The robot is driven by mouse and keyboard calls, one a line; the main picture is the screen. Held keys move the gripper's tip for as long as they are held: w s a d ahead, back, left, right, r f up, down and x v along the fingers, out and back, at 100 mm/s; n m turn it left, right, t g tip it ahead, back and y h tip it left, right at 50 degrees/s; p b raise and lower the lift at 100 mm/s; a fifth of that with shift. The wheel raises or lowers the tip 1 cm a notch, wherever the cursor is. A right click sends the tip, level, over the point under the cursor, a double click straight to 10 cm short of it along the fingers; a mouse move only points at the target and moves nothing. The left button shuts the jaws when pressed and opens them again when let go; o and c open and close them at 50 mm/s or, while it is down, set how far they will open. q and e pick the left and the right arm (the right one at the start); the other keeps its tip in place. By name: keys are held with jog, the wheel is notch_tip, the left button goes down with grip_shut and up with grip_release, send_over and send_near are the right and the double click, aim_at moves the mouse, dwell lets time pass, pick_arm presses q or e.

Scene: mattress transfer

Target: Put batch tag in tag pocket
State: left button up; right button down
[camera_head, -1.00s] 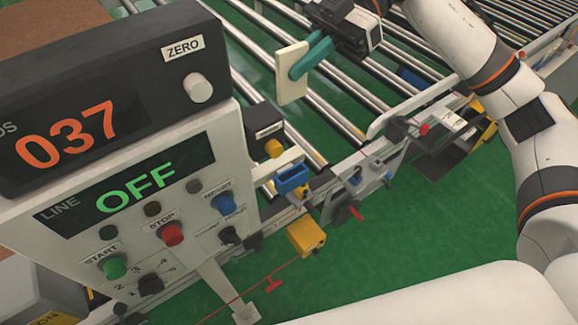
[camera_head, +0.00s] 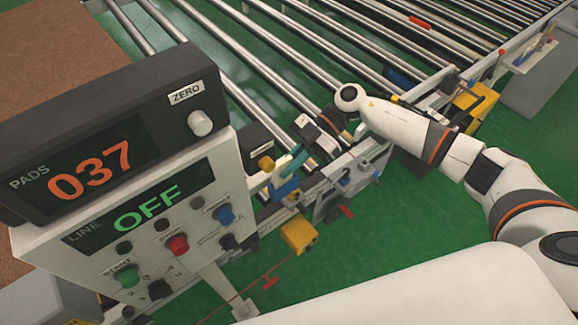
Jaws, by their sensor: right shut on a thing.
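My right gripper (camera_head: 291,163), with teal fingers, has come down at the conveyor's near rail, just above a small blue holder (camera_head: 287,190) that looks like the tag pocket. It is shut on the batch tag, a thin cream plate. The tag is mostly hidden at the fingers and hard to tell from the pale bracket behind. I cannot tell whether the tag is inside the pocket or only over it. My left gripper is not in view.
The control box (camera_head: 125,225) reads 037 and OFF and stands close on the left. A black box with a yellow knob (camera_head: 266,163) sits beside the holder. A yellow box (camera_head: 299,235) hangs below the rail. Rollers (camera_head: 240,60) lie behind.

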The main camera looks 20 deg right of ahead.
notch_tip(320, 180, down, 3)
jog(key=shift+r, duration=0.15)
jog(key=c, duration=1.5)
grip_release()
jog(key=b+v, duration=0.5)
jog(key=v, duration=0.7)
jog(key=shift+d+b, duration=0.1)
jog(key=shift+b, duration=0.3)
